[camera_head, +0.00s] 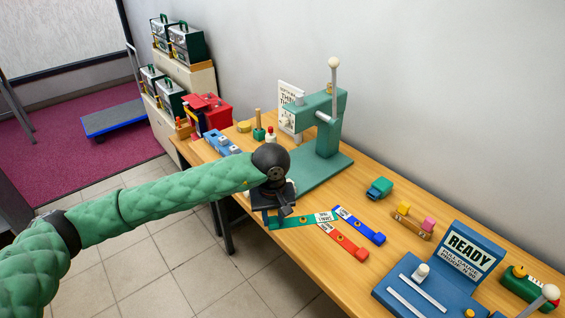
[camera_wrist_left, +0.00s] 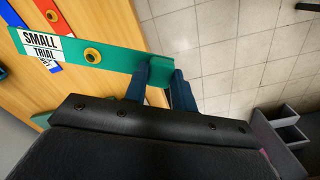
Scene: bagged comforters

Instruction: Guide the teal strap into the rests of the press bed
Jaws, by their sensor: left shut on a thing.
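My left gripper (camera_head: 277,208) is shut on one end of the teal strap (camera_head: 295,222), at the table's front edge. In the left wrist view the gripper's two dark fingers (camera_wrist_left: 160,85) close on the strap's end. The strap (camera_wrist_left: 120,60) has a brass eyelet and a white label reading "SMALL TRIAL"; its labelled end extends over the table. The green press (camera_head: 327,125) stands behind the gripper, with a flat bed (camera_head: 318,172) and a white-knobbed lever. My arm hides part of the bed, and its rests cannot be made out. My right gripper is not in view.
A blue strap (camera_head: 372,234) and a red strap (camera_head: 346,243) lie by the teal strap's labelled end. A teal block (camera_head: 379,188) sits farther back. Tiled floor lies beyond the table's front edge.

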